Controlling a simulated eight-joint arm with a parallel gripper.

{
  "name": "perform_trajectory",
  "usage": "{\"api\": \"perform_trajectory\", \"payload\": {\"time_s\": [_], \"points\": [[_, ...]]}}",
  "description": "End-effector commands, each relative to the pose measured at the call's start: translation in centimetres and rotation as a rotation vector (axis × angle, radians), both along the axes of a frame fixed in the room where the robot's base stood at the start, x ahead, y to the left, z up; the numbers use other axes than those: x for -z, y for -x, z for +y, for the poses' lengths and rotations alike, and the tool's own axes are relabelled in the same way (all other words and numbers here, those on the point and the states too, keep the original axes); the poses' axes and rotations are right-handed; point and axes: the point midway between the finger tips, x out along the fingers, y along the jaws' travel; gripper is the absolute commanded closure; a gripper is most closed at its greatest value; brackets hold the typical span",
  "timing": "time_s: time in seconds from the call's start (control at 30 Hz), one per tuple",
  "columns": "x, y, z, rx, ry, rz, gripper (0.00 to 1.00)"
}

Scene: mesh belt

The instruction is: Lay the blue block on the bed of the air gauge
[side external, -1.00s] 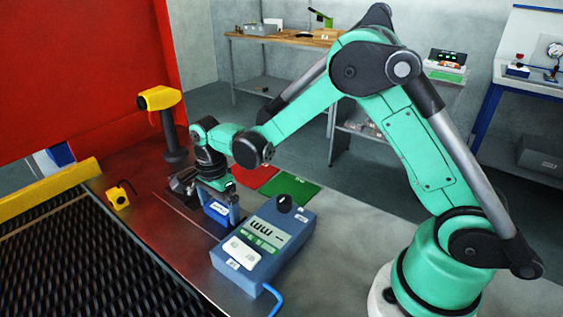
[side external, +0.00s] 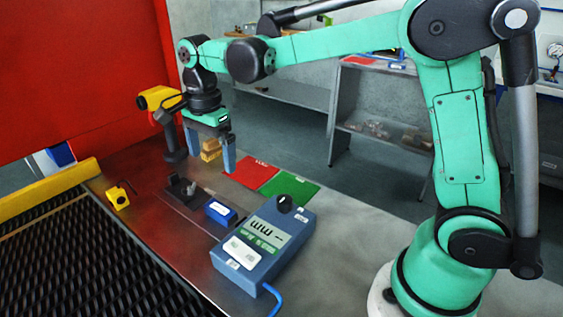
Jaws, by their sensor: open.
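The blue block (side external: 220,212) lies on the right end of a dark flat plate (side external: 188,207), which looks like the bed of the air gauge. A black fixture (side external: 181,187) stands on the plate left of the block. The blue-grey gauge box (side external: 262,245) with a display reading in mm and a black knob is just right of the block. My gripper (side external: 211,160) is open above and behind the block, pointing down, clear of it. Its two fingers are apart. Whether the block touches the gauge box is hard to tell.
Tan blocks (side external: 210,150) show between my fingers, apparently beyond them. A yellow scanner on a black stand (side external: 168,110) is close at left. A red mat (side external: 248,170) and green mat (side external: 288,188) lie behind the gauge. The mesh belt (side external: 90,265) runs at front left.

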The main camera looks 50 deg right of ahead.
Motion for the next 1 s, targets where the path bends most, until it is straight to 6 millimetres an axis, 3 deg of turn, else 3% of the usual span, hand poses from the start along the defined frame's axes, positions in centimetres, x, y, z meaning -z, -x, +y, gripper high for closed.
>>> {"api": "perform_trajectory", "payload": {"time_s": [0.17,0.3,0.6,0.77,1.0], "points": [[-1.8,2.8,-0.9,-0.309,0.017,-0.126,0.00],[-2.5,6.1,-1.7,-0.678,0.096,-0.269,0.00],[-0.8,11.2,-2.7,-1.310,0.386,-0.458,0.00],[-0.1,12.1,-2.9,-1.442,0.474,-0.480,0.00],[0.0,12.1,-3.0,-1.465,0.488,-0.482,0.00]]}}
